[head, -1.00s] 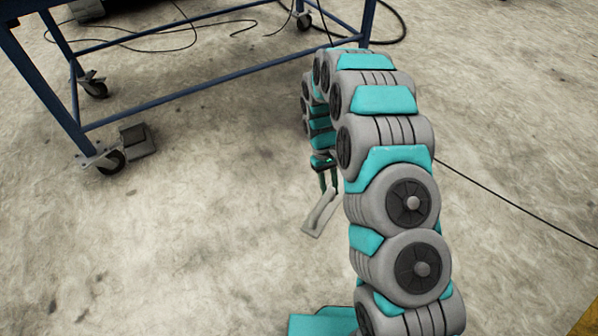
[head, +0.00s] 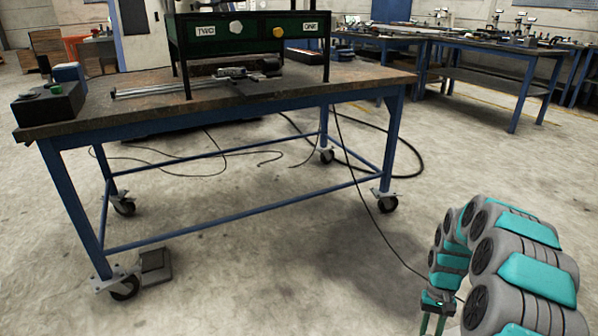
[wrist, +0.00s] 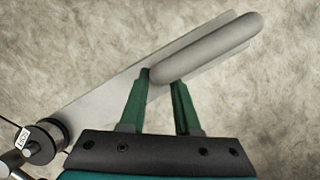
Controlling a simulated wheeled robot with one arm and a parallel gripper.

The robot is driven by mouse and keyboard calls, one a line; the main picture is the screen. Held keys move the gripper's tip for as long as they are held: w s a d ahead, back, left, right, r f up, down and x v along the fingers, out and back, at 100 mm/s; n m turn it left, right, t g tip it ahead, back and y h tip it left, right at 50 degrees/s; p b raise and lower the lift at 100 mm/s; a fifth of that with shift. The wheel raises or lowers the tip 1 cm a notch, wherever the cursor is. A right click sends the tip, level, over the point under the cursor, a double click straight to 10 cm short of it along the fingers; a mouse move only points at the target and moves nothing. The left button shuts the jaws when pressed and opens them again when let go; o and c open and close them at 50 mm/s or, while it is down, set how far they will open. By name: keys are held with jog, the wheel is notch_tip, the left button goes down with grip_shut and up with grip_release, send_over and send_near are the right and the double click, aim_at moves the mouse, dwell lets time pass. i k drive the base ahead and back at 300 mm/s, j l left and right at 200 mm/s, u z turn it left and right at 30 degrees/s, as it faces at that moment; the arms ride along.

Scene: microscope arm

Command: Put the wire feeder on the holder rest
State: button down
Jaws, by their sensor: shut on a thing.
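My gripper (wrist: 161,82) is shut on a grey metal piece, which I take to be the wire feeder (wrist: 212,46). It has a long rounded bar on a flat plate, and it slants from lower left to upper right in the wrist view. A black wheel with a small white label shows at the lower left of that view. In the head view my gripper (head: 436,322) hangs low over the floor at the bottom right, right of the table. Its tips and the held piece are cut off there. I cannot pick out the holder rest for certain.
A blue-framed table (head: 150,112) on castors stands at the left. It bears a green unit (head: 240,35) marked TWO and ONE, a metal rail device (head: 200,82) and a black box (head: 48,105). Cables lie beneath. More benches stand behind.

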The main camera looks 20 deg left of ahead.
aim_at(255, 88)
jog(key=j+z, duration=0.25)
jog(key=j, duration=0.4)
jog(key=j+z, duration=0.25)
jog(key=j, duration=0.45)
jog(key=k+j+z, duration=0.25)
jog(key=j, duration=0.35)
jog(key=k+j, duration=0.1)
jog(key=j, duration=0.85)
jog(key=k+j, duration=0.15)
jog(key=j, duration=0.75)
jog(key=k+j+z, duration=0.1)
jog(key=j, duration=0.4)
jog(key=k+j, duration=0.15)
jog(key=j, duration=0.3)
